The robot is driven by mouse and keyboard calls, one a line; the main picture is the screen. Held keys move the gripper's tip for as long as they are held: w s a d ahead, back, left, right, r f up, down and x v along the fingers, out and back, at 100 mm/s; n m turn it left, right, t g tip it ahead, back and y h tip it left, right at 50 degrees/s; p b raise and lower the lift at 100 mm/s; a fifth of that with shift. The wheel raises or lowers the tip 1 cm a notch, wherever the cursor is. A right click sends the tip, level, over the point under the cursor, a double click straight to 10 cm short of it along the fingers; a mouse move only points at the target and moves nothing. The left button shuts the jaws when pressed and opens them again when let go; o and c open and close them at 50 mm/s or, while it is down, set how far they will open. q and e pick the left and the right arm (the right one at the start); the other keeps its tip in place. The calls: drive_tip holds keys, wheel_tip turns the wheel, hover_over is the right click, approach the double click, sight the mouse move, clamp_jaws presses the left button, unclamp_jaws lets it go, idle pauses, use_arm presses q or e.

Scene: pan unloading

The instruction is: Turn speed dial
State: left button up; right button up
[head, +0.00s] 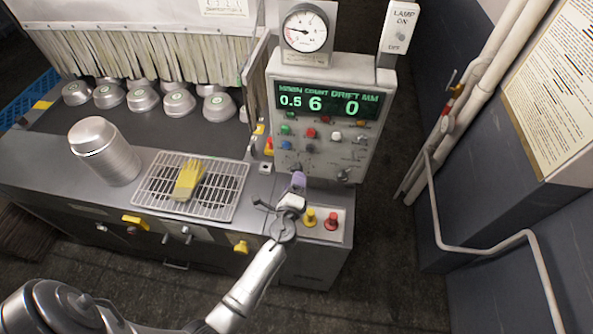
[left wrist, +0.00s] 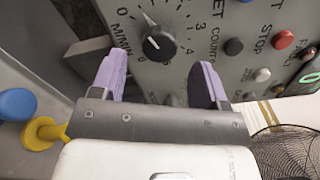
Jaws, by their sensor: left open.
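The speed dial (left wrist: 158,45) is a black round knob with a white mark on the grey control panel (left wrist: 225,15). A numbered scale and the letters "M/MIN" surround it in the left wrist view. My left gripper (left wrist: 162,85) is open, its two purple fingers apart below and to either side of the dial. Nothing is between the fingers, and the dial looks beyond the tips. In the head view my left gripper (head: 296,184) is at the panel's lower left and partly covers that area. The display (head: 332,104) reads 0.5, 6 and 0. My right gripper is not in view.
Several buttons and a red button (left wrist: 283,39) sit right of the dial. Yellow (head: 309,217) and red (head: 332,221) knobs stand beside my left gripper. Left are a wire rack (head: 223,207) with yellow gloves (head: 188,180) and stacked pans (head: 108,155). Pipes (head: 462,110) run along the right wall.

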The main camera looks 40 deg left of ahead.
sight(297, 168)
use_arm(q)
drive_tip(key=shift+x, duration=2.15)
